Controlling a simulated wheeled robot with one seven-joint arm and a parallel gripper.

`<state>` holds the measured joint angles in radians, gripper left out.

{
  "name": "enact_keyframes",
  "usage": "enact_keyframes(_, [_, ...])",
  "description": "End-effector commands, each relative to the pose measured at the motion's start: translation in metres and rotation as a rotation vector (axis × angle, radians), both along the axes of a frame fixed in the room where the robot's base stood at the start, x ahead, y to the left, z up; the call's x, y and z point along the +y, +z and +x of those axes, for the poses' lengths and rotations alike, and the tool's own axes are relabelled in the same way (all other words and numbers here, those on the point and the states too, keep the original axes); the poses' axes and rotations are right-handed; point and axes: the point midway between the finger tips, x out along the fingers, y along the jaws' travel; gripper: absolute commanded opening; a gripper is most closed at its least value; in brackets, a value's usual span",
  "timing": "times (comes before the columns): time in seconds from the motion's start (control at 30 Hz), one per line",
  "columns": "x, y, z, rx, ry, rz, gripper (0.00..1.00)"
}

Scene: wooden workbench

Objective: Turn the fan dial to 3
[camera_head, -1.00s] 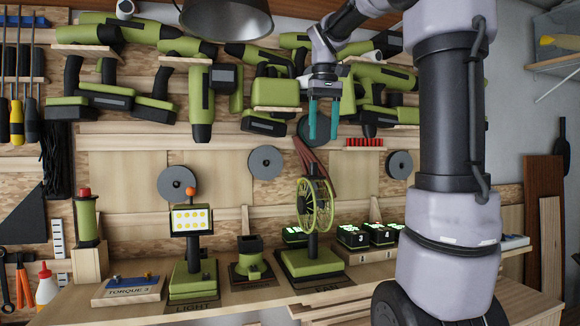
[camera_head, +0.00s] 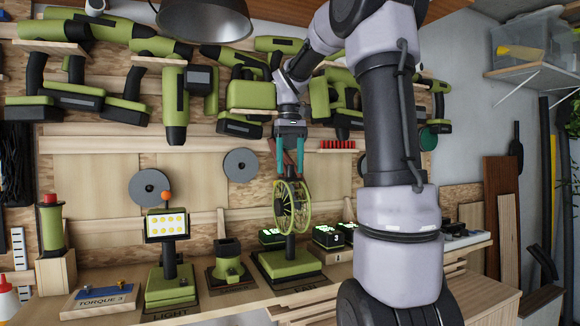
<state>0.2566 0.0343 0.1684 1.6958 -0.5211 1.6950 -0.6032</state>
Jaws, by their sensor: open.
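The green fan (camera_head: 291,207) stands on a green base (camera_head: 288,263) on the workbench, above a label reading FAN. Its round wire cage faces partly sideways. I cannot make out the dial or its setting at this size. My gripper (camera_head: 290,172) points down with its two teal fingers apart and empty. In the picture it is just above and in front of the fan's cage; the fingertips overlap the cage's top edge, and I cannot tell whether they touch.
A work lamp (camera_head: 167,225) labelled LIGHT, a small green holder (camera_head: 228,262) and a TORQUE 3 board (camera_head: 101,297) stand left of the fan. Numbered batteries (camera_head: 328,236) sit to its right. Power tools hang above on the wall. My arm hides the bench's right part.

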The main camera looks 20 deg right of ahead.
Motion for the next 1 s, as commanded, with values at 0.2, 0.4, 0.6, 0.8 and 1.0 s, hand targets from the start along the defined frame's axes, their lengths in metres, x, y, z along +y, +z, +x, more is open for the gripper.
enact_keyframes(0.2, [0.0002,-0.0060,-0.0001,0.000,-0.001,0.000,0.59])
enact_keyframes(0.4, [0.0002,-0.0057,0.0000,-0.001,-0.001,0.000,0.40])
enact_keyframes(0.6, [0.0002,-0.0055,0.0000,-0.001,0.000,0.000,0.00])
enact_keyframes(0.8, [0.0002,-0.0054,0.0000,-0.001,-0.015,0.000,0.00])
enact_keyframes(1.0, [0.0007,-0.0053,0.0001,-0.001,-0.087,0.000,0.00])
